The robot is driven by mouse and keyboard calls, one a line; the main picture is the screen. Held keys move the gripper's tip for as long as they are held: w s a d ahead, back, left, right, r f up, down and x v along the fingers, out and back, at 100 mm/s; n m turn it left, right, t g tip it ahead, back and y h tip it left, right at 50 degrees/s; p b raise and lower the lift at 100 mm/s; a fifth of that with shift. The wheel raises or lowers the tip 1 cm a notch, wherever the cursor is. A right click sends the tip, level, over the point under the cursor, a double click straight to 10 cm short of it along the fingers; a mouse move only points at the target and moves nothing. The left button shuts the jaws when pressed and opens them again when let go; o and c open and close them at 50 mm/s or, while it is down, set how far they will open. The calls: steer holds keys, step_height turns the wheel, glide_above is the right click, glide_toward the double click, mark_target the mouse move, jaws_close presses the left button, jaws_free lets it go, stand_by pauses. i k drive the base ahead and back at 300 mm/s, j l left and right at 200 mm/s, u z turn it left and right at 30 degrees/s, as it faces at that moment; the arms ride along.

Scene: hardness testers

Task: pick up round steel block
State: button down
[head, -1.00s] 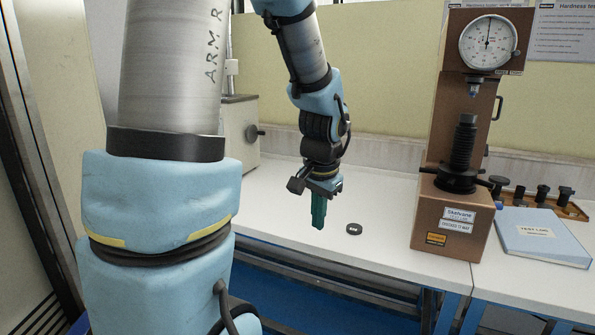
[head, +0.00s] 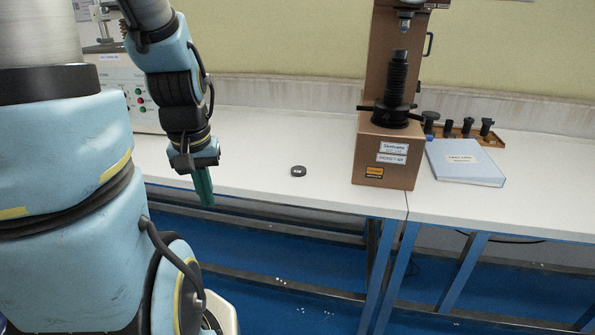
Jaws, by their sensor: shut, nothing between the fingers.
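The round steel block (head: 298,171) is a small dark disc with a pale mark on top. It lies flat on the white bench, left of the brown hardness tester. My gripper (head: 205,198) has green fingers that point down near the bench's front edge. It is to the left of the block, clearly apart from it. The fingers are together with nothing between them.
The brown hardness tester (head: 386,150) stands right of the block. A blue-grey log book (head: 465,163) and a wooden rack (head: 455,132) with several dark parts lie further right. A pale machine (head: 130,95) stands at the back left. The white bench (head: 260,150) is clear around the block.

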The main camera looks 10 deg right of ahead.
mark_target(298, 170)
steer(key=i+j+z, duration=0.45)
steer(key=j, duration=0.2)
steer(key=i+j+z, duration=0.2)
steer(key=j, duration=0.15)
steer(key=i+j+z, duration=0.2)
steer(key=j, duration=0.2)
steer(key=j+z, duration=0.25)
steer(key=j, duration=0.15)
